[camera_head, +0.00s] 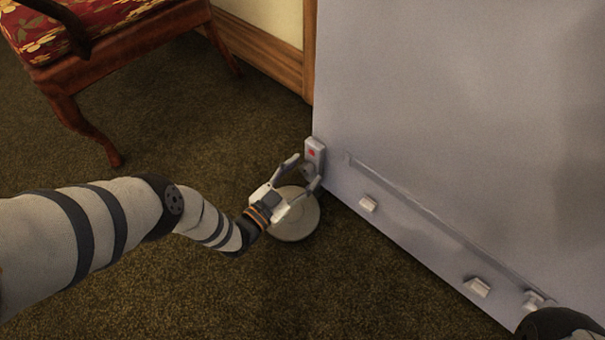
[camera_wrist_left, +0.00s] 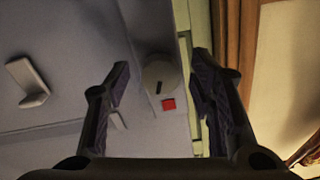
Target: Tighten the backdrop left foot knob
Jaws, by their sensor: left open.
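The grey backdrop (camera_head: 450,120) stands upright at the right, with a small block with a red mark (camera_head: 314,150) at its lower left edge. In the left wrist view, the round grey knob (camera_wrist_left: 159,75) has a dark slot and sits beside the red square (camera_wrist_left: 168,104). My left gripper (camera_head: 307,170) is open, its fingers pointing at the knob. In the left wrist view, the knob appears between the fingertips (camera_wrist_left: 161,62); I cannot tell whether they touch it. A round grey disc (camera_head: 290,230) lies on the floor below the gripper. My right gripper does not show.
A wooden chair (camera_head: 95,125) with a red floral seat stands at the upper left. Wooden trim (camera_head: 265,52) runs along the wall behind. Small light brackets (camera_head: 368,204) stick out from the backdrop's lower part. Brown carpet (camera_head: 150,285) is open in front.

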